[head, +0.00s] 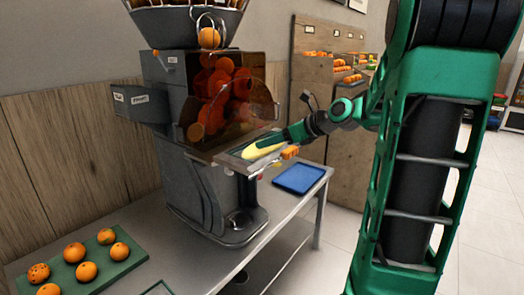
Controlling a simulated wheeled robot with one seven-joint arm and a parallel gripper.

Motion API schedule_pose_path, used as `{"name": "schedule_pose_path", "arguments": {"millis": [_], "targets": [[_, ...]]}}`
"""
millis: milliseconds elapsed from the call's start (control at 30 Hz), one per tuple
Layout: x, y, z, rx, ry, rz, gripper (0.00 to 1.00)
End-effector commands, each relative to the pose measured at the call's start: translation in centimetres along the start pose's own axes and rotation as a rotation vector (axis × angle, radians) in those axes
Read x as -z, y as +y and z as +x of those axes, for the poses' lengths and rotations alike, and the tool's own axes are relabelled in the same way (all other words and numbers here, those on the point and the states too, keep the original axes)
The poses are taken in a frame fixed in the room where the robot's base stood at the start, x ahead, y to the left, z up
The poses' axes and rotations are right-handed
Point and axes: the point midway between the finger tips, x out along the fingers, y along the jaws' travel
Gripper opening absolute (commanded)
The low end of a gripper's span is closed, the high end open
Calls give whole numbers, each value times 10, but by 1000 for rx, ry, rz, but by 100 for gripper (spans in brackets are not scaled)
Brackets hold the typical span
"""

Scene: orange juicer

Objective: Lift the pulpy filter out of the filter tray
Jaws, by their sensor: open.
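The filter tray (228,159) is a flat metal ledge jutting from the front of the dark juicer (185,190), below its clear cover. A pale yellow, elongated shape (262,151) lies over the tray's right part; it looks like the pulpy filter, but it is too small to be sure. My gripper (272,147) is over the tray's right end, close against the yellow shape. It is open; its fingers are small and partly merge with the tray, so I cannot tell whether they touch the filter.
Oranges fill the juicer's covered front (215,100). A blue tray (300,179) lies on the metal table (150,222), right of the juicer. A green board (117,264) with several oranges lies front left. A wooden orange stand (345,160) is behind. My green arm covers the right side.

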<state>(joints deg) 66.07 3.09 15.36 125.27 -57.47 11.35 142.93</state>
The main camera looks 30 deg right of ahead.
Motion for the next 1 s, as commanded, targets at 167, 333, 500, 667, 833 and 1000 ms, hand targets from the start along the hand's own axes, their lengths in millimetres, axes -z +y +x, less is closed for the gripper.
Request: {"name": "schedule_pose_path", "arguments": {"millis": [167, 333, 500, 667, 833, 1000], "targets": [[0, 0, 15, 1, 0, 0, 56], [0, -1, 16, 2, 0, -1, 56], [0, -1, 15, 2, 0, -1, 32], [0, -1, 15, 2, -1, -1, 10], [0, -1, 15, 2, -1, -1, 10], [-4, -1, 13, 3, -1, -2, 10]]}}
